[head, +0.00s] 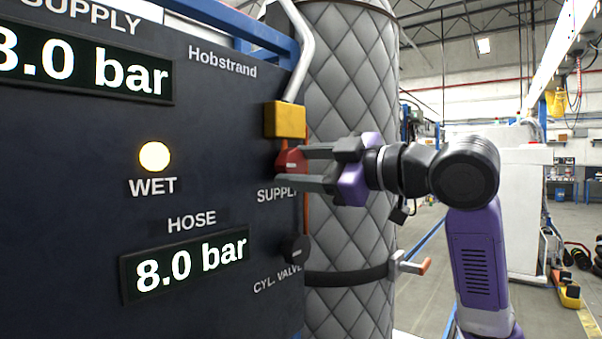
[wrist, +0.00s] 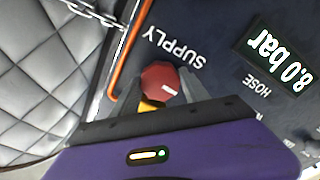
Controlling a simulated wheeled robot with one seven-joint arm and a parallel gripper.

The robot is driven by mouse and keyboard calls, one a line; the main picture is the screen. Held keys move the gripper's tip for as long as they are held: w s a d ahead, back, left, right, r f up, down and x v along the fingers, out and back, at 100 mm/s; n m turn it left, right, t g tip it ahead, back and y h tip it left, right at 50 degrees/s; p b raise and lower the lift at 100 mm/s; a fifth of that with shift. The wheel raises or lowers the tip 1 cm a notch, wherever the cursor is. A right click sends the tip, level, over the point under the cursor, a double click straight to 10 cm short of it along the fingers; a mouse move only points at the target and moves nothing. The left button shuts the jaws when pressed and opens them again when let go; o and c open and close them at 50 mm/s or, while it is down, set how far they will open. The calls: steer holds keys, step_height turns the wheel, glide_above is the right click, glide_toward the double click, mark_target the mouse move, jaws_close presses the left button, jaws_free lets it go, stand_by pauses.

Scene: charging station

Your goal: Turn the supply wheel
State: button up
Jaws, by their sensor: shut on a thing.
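The supply wheel is a small red knob (head: 290,161) with a white mark, on the right side of the dark panel above the word SUPPLY. My gripper (head: 291,168) comes from the right and is shut on it, one finger above and one below. In the wrist view the red wheel (wrist: 160,80) sits between my two fingertips (wrist: 162,90), with its white mark to the right. Part of its rim is hidden by the fingers.
The panel (head: 90,230) has a lit WET lamp (head: 154,156) and a HOSE display (head: 185,264) reading 8.0 bar. A yellow block (head: 286,119) is just above the wheel. A black cylinder valve knob (head: 295,248) is below. A quilted grey cylinder (head: 345,70) stands close behind my gripper.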

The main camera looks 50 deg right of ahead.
steer(key=shift+n, duration=0.4)
steer(key=o, duration=1.4)
steer(key=shift+s+d+b, duration=0.1)
steer(key=shift+s+b, duration=0.65)
steer(key=shift+s, duration=3.15)
